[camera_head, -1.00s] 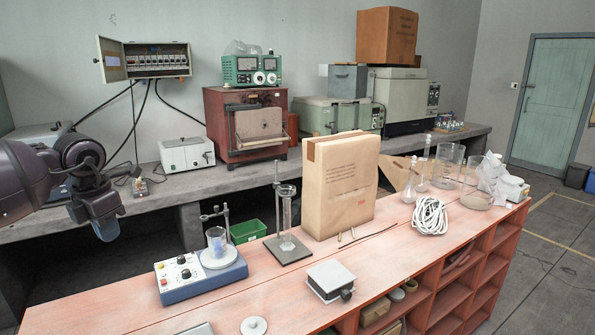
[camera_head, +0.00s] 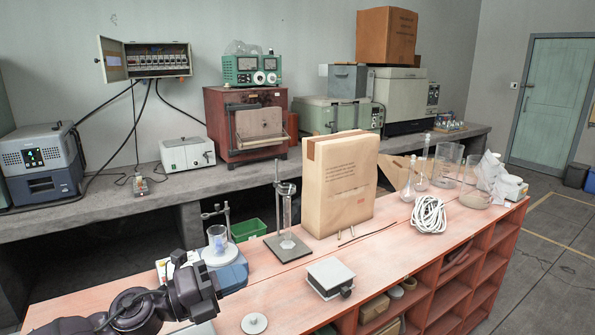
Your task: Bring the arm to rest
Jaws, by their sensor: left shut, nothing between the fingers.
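My left arm comes in at the lower left of the head view, dark and jointed. I cannot tell how far above the bench the gripper is. My right gripper is not in view.
A beaker (camera_head: 218,240) stands on the stirrer.

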